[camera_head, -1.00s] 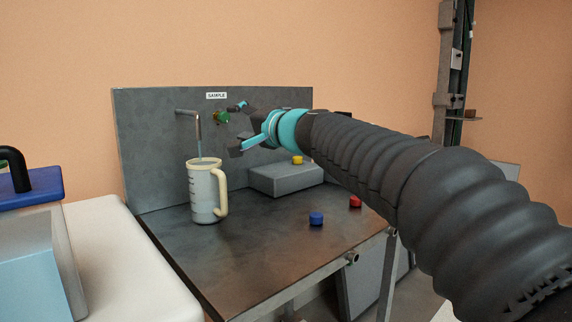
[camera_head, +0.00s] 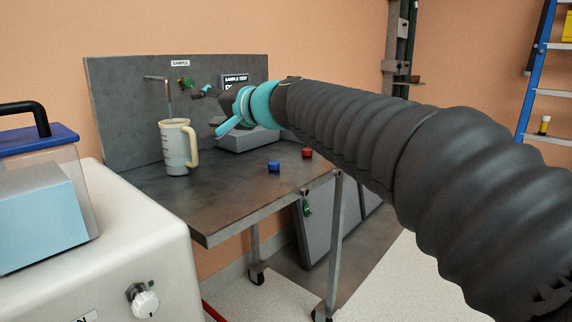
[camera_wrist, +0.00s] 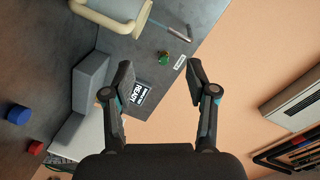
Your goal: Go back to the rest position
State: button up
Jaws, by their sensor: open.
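My gripper (camera_head: 212,111) is open and empty at the end of my outstretched arm. It is in front of the grey back panel (camera_head: 120,110), right of the green valve knob (camera_head: 186,82). In the wrist view, my gripper (camera_wrist: 158,72) shows its two fingers apart with nothing between them. The knob (camera_wrist: 189,62) is beyond the fingertips, and I see no contact.
A cream-handled jug (camera_head: 175,150) stands under the spout (camera_head: 157,78) on the bench (camera_head: 225,195). A blue cap (camera_head: 274,166) and red cap (camera_head: 307,152) lie nearby. A white cabinet (camera_head: 130,225) is at left, a ladder (camera_head: 540,85) at right. Floor shows at the front.

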jog(key=s+d+f+n+g+h+p, duration=0.1)
jog(key=s+d+f+g+h, duration=0.4)
jog(key=s+d+f, duration=2.4)
notch_tip(320, 180, down, 2)
jog(key=d+n+h, duration=0.1)
jog(key=h, duration=0.6)
jog(key=shift+s+d+n+h+p, duration=0.3)
jog(key=shift+s+d+p, duration=0.1)
dwell(3.9)
